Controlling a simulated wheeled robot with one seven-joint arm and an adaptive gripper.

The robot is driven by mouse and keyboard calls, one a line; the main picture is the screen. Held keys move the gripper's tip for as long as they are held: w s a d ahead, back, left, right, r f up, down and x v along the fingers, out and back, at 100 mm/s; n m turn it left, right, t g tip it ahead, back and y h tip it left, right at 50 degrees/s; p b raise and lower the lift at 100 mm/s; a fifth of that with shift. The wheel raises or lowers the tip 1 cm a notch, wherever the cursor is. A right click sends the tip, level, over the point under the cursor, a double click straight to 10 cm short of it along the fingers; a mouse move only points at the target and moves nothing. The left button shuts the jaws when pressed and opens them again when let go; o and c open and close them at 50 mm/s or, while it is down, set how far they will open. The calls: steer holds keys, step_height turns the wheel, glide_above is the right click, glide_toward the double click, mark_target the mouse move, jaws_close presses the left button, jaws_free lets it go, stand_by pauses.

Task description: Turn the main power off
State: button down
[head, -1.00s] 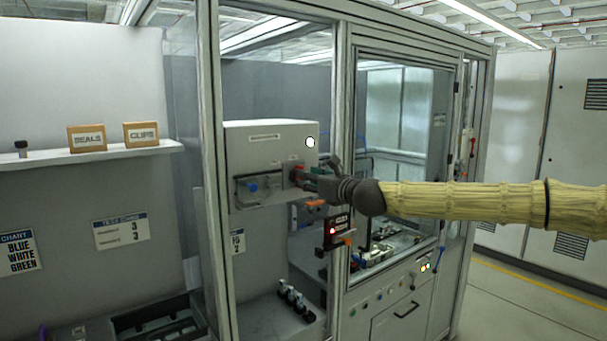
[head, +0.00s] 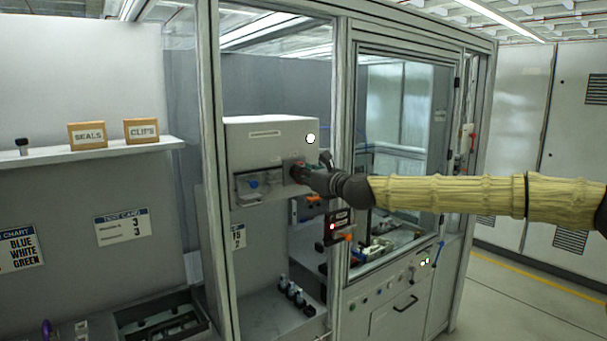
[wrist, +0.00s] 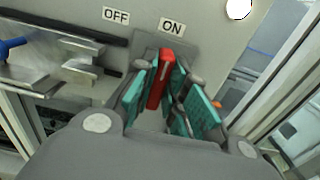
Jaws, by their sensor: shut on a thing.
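The red switch handle (wrist: 158,85) stands between the teal-padded fingers of my gripper (wrist: 175,93) in the wrist view, and the fingers are shut on it. Its upper end points toward the ON label (wrist: 172,27); the OFF label (wrist: 116,16) is to the left. In the head view my gripper (head: 300,174) reaches the front right of the grey switch box (head: 268,138), where its fingers mostly hide the handle. A round white lamp (head: 310,139) glows at the box's upper right and also shows in the wrist view (wrist: 239,8).
A metal hasp (wrist: 80,66) and a blue knob (wrist: 10,46) sit left of the handle. Cabinet frame posts (head: 341,120) stand close right of my gripper. A black unit with a red light (head: 338,227) hangs below. Several small dark-topped pieces (head: 290,293) stand on the lower ledge.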

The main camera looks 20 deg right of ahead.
steer(key=shift+n+b, duration=0.3)
steer(key=shift+b, duration=0.25)
steer(key=shift+s+a+f+n+b, duration=0.1)
steer(key=shift+n+b, duration=2.25)
steer(key=shift+n, duration=0.5)
steer(key=shift+w+a+f+n+b, duration=0.1)
steer(key=shift+f+n+b, duration=0.05)
steer(key=shift+n+b, duration=2.45)
steer(key=shift+s+a+f+n+b, duration=0.1)
steer(key=shift+n+b, duration=1.95)
steer(key=shift+n, duration=1.1)
steer(key=c, duration=1.4)
jaws_free()
steer(key=shift+c, duration=0.2)
steer(key=shift+s, duration=0.15)
steer(key=v, duration=1.1)
steer(key=shift+s+d, duration=0.25)
steer(key=shift+s, duration=0.1)
